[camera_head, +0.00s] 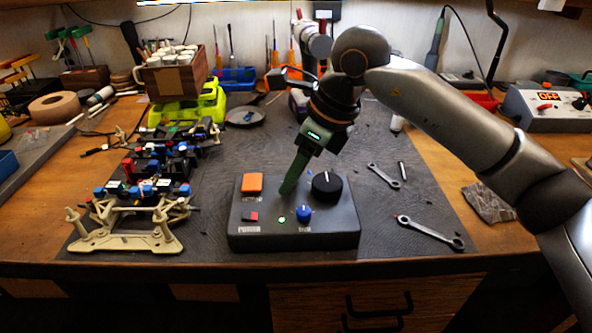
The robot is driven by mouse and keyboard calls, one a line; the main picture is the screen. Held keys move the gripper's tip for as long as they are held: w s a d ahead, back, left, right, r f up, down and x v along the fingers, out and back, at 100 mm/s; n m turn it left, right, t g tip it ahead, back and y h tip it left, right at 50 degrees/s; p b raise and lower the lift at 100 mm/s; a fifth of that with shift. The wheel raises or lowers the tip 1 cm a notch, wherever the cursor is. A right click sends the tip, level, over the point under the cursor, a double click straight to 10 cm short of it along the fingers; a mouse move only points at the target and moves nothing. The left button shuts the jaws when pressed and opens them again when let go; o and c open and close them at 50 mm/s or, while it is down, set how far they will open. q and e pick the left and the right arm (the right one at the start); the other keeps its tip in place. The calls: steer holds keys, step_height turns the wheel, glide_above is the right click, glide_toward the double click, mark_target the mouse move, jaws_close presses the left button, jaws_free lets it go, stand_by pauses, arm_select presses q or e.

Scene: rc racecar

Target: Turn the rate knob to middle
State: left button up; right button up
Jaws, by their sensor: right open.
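A dark control box (292,241) sits on the grey mat near the table's front edge. It carries a large black knob (326,186) with a pale mark near its top, and a smaller blue knob (304,214) with a light pointer. The labels are too small to read surely, so I cannot tell which is the rate knob. My right gripper (288,191) points down over the box, just left of the black knob, its green fingers overlapping in this view. It is open and appears empty; contact with the box is unclear. My left gripper is out of view.
The box also has an orange button (252,183), a red switch (250,216) and a lit green light (281,219). A partly built car chassis (125,238) stands left. Wrenches (430,233) lie right. A power supply (546,108) is back right.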

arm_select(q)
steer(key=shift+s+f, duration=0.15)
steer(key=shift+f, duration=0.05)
arm_select(e)
jaws_close()
stand_by(0.3)
